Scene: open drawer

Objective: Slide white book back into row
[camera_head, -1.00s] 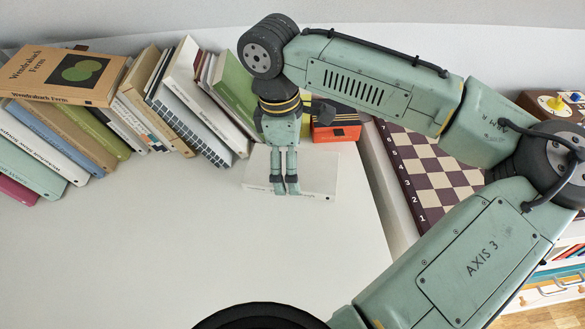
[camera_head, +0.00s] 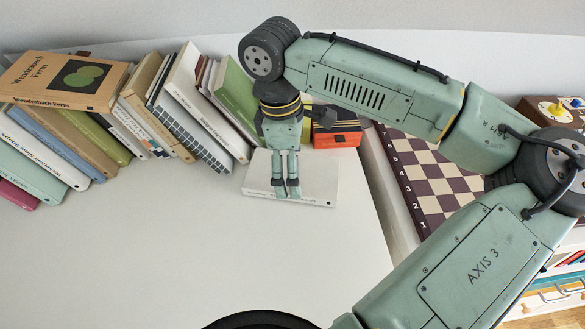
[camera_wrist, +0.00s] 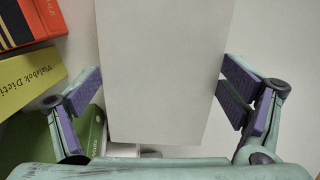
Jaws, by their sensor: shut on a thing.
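The white book (camera_head: 317,178) lies flat on the white surface, to the right of the leaning row of books (camera_head: 180,110). My gripper (camera_head: 287,190) reaches down over it and covers part of it in the head view. In the wrist view the white book (camera_wrist: 165,70) fills the space between my two purple-padded fingers (camera_wrist: 160,92), one along each side. The gripper is shut on the book. The book's underside is hidden.
An orange and black book (camera_head: 336,134) stands just behind the white book. A green book (camera_head: 238,92) leans at the row's right end. A chessboard (camera_head: 435,180) lies to the right past the surface edge. The surface in front (camera_head: 190,250) is clear.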

